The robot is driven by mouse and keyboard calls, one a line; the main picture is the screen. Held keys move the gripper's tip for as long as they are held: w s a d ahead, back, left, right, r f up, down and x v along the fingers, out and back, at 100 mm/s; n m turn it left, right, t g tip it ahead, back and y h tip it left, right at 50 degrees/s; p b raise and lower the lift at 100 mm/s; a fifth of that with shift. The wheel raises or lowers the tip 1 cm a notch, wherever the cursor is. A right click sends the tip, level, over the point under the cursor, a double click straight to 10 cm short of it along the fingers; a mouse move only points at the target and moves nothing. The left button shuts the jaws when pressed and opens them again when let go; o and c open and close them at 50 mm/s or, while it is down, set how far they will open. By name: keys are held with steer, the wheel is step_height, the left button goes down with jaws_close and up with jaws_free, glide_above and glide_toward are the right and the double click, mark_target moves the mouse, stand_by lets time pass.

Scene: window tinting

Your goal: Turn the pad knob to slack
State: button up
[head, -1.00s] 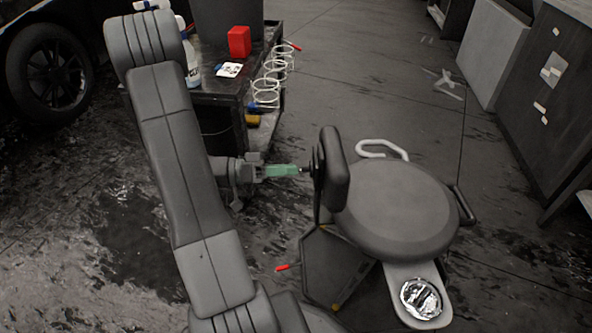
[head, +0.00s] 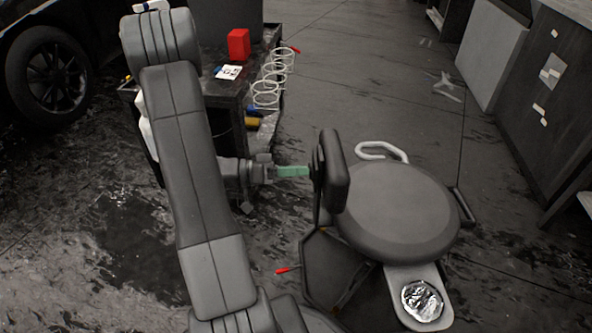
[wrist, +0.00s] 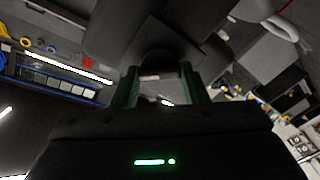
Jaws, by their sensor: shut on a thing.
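The stool's upright dark pad (head: 335,172) stands at the left edge of its round grey seat (head: 395,212). My gripper (head: 305,172), with green fingers, reaches from the left to the back of this pad. It is shut on the pad knob, which is mostly hidden by the fingers in the head view. In the wrist view my gripper (wrist: 160,90) has a finger on each side of the dark knob (wrist: 155,84), in front of the dark pad. I cannot make out the knob's markings or setting.
A red-tipped lever (head: 285,271) sticks out low on the stool's left. A tray (head: 437,320) with crumpled foil is at its front, and a white hook (head: 380,150) behind. A dark cart (head: 226,90) stands behind my arm.

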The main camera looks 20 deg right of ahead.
steer(key=shift+n, duration=0.4)
steer(key=n+p, duration=1.6)
steer(key=n, duration=1.9)
steer(key=shift+s+f, duration=0.1)
stand_by(0.3)
steer(key=o, duration=1)
steer(key=shift+a, duration=0.2)
